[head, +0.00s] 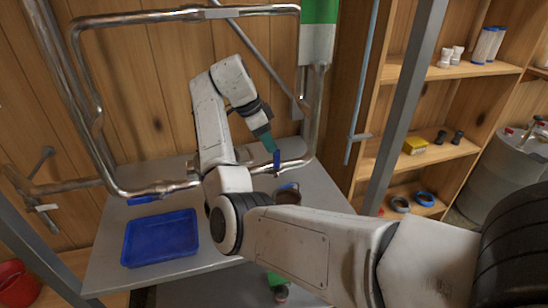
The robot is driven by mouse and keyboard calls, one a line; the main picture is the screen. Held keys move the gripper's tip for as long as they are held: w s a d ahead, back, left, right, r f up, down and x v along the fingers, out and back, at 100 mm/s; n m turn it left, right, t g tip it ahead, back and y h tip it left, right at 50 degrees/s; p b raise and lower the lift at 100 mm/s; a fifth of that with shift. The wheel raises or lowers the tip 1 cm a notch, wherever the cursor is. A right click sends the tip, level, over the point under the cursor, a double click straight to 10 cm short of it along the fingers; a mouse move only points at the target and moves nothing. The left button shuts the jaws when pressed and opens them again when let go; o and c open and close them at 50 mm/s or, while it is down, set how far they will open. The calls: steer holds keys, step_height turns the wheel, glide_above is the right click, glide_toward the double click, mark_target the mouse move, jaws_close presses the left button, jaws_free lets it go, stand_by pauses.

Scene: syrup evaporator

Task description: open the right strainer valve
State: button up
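The right strainer valve's blue handle (277,160) stands upright on a metal pipe at the back of the grey table. My gripper (269,149), with teal fingers, points down just beside the handle's upper left. I cannot tell whether the fingers touch the handle or whether they are open or shut. Another blue handle (143,200) lies flat below the pipe at the left. The valve body is small and partly unclear in this view.
A blue tray (161,237) sits on the grey table (110,262) at the left. A dark pot (287,194) stands below the right valve. Metal pipes (100,165) frame the back wall. A grey post (401,110) and wooden shelves (455,72) are to the right.

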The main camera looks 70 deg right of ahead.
mark_target(277, 167)
steer(key=x, duration=0.7)
steer(key=shift+f, duration=0.15)
jaws_close()
stand_by(0.4)
